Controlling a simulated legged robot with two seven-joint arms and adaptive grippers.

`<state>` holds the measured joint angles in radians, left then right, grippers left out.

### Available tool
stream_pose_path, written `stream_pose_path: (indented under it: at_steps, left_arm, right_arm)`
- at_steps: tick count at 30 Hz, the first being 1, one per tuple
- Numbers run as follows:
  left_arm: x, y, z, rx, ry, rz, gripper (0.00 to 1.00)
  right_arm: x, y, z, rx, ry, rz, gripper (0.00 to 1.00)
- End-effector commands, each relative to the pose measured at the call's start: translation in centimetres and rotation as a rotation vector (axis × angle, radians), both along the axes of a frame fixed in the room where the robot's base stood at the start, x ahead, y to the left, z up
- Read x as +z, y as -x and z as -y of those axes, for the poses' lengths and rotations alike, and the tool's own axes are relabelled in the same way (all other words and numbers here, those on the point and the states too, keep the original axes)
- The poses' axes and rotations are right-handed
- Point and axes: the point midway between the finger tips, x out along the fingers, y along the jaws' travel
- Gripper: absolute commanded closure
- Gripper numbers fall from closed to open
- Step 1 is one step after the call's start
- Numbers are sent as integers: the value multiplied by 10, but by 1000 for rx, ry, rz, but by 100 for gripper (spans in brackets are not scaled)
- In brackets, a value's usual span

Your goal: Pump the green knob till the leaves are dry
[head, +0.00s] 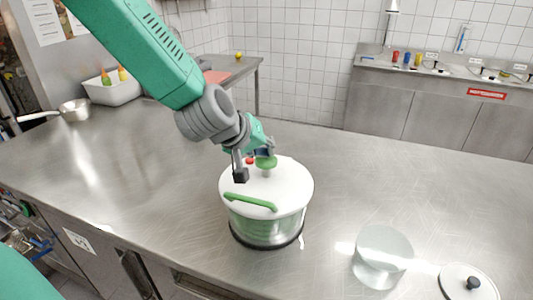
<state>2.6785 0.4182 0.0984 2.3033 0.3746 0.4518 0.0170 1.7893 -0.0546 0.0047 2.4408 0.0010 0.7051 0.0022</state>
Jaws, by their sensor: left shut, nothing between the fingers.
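The salad spinner stands upright on the steel worktop, with a white lid (292,187), a clear bowl (268,232) and a dark base ring. The green knob (266,162) sits on top of the lid, partly hidden by my gripper. A small red button (250,160) is beside it, and a green handle (250,202) lies along the lid's front. Something greenish shows faintly through the bowl wall; I cannot tell how wet it is. My left gripper (243,172) is shut and empty, just over the lid beside the knob. I cannot tell whether it touches the knob. My right gripper is out of view.
A pale round bowl (383,256) and a white lid with a black knob (468,284) are at front right. A saucepan (75,110) and a white bin with bottles (113,88) stand at back left. The worktop's left and right middle are clear.

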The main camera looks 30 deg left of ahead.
Motion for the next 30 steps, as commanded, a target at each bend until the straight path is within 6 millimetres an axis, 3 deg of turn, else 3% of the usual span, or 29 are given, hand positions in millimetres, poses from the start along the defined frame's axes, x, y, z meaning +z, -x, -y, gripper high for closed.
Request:
stream_pose_path:
  at_steps: [30]
  left_arm:
    - [-15,1,0,-1,2,-5,100]
  right_arm:
    - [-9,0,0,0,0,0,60]
